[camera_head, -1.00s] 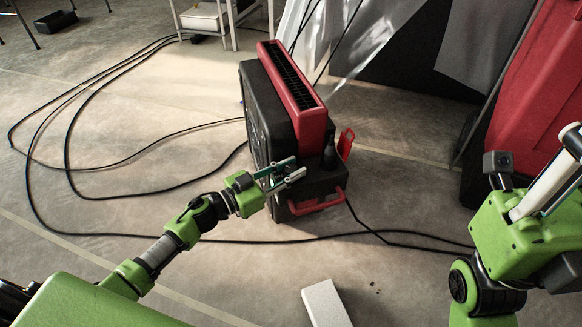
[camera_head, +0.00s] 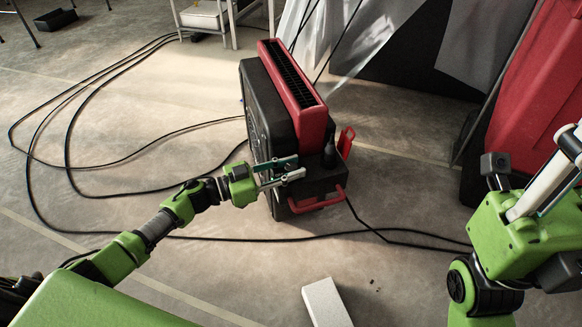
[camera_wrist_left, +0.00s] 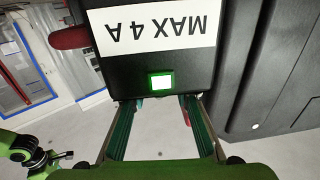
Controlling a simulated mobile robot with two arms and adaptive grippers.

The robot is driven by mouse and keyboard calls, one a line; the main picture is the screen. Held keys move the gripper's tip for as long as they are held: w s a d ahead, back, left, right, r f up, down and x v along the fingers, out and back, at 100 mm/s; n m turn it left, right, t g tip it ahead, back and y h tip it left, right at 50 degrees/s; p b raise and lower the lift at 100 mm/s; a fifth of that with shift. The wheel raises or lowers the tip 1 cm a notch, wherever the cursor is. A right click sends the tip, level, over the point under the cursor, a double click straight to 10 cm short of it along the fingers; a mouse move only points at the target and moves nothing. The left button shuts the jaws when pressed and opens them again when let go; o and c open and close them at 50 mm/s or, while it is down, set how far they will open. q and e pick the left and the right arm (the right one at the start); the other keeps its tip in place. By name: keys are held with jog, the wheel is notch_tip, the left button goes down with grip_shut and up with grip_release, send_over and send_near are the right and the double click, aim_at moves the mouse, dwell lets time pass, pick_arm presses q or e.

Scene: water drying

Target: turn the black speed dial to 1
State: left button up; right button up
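The red and black machine (camera_head: 312,118) stands upright on the floor in the head view, with a black box at its lower front. My left gripper (camera_head: 300,166) is open at the near left side of this box, its two fingers apart and pointing right. In the left wrist view the black box (camera_wrist_left: 128,73) fills the upper middle, with an upside-down "MAX 4 A" label and a lit green square (camera_wrist_left: 161,82). The left gripper (camera_wrist_left: 158,103) shows there with fingers spread and nothing clearly held. I cannot make out the black speed dial. My right arm is at the right; its fingers are out of view.
A red handle (camera_head: 318,202) sticks out at the machine's front, and a small red part (camera_head: 346,142) stands beside it. Black cables (camera_head: 90,238) lie across the floor. A white block (camera_head: 325,303) lies at the front. Floor left of the machine is otherwise clear.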

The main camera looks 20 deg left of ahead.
dwell(0.3)
pick_arm(q)
jog(key=v, duration=1.2)
